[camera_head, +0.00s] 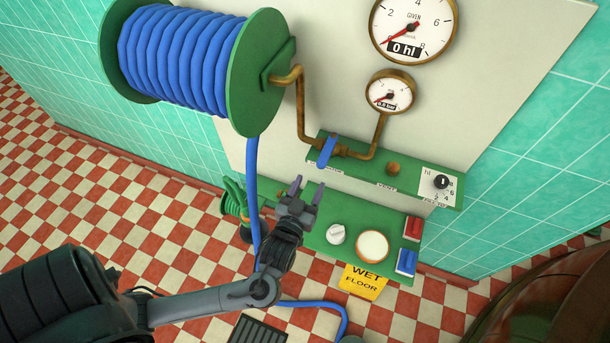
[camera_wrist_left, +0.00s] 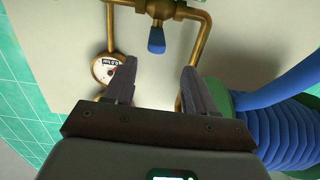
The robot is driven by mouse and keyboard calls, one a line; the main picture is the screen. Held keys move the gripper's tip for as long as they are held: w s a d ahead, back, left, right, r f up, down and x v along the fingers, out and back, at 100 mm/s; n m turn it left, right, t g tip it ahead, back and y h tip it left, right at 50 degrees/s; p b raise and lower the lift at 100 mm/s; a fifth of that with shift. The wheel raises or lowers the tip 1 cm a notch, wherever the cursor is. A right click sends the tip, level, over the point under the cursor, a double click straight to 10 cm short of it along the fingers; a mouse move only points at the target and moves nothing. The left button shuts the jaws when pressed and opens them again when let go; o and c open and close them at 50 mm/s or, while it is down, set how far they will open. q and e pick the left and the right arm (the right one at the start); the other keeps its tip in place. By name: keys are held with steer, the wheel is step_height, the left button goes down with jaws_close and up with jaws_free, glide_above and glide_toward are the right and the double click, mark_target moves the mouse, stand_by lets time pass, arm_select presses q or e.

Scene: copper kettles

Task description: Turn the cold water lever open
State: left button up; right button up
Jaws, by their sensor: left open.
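The blue lever (camera_head: 326,151) sits on the brass pipe (camera_head: 302,100) above the upper green shelf, between the hose reel and the small gauge. In the left wrist view the lever (camera_wrist_left: 156,40) hangs from the pipe, ahead of and between my fingertips. My left gripper (camera_head: 306,190) is open and empty, below and slightly left of the lever in the head view. Its two fingers also show in the left wrist view (camera_wrist_left: 161,70), with a gap between them and the lever. My right gripper is not in view.
A green reel (camera_head: 258,75) of blue hose (camera_head: 175,60) is at upper left. A small gauge (camera_head: 390,93) reads near zero. The lower green shelf (camera_head: 310,240) carries a white knob (camera_head: 336,234), a round white-topped item (camera_head: 372,246) and red and blue blocks. A yellow wet-floor sign (camera_head: 362,283) stands below.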

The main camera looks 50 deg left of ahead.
mark_target(325, 157)
arm_select(q)
steer(key=x, duration=0.4)
steer(key=b+x, duration=0.1)
steer(key=x, duration=0.7)
steer(key=shift+w+d+f+b, duration=0.15)
steer(key=shift+f+b, duration=0.15)
steer(key=shift+b, duration=0.1)
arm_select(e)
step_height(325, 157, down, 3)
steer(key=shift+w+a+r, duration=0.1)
arm_select(q)
jaws_close()
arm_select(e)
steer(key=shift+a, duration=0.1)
